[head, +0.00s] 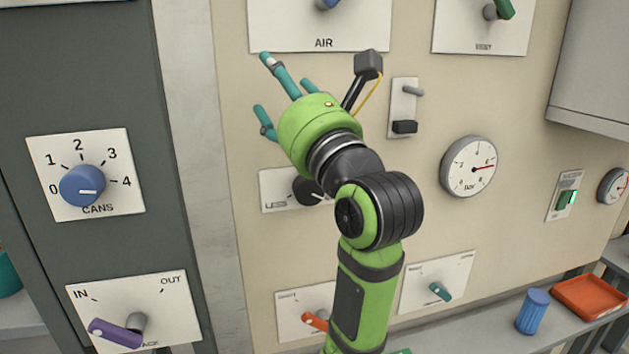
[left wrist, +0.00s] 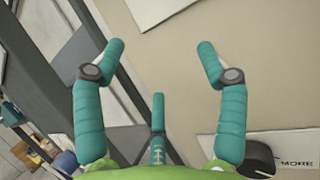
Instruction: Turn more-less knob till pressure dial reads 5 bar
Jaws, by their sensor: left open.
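The more-less knob (head: 305,191) is black with a white pointer mark, on a white plate (head: 272,188) partly hidden behind my left arm. In the left wrist view the black knob (left wrist: 258,157) shows at the lower right, beside the word MORE. My right gripper is not in view.
The AIR plate (head: 320,25) is just above my left gripper. A small switch plate (head: 404,105) lies between gripper and dial. The blue CANS knob (head: 82,186) and purple lever (head: 115,332) are at left. A shelf at lower right holds a blue cup (head: 533,311) and orange tray (head: 590,296).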

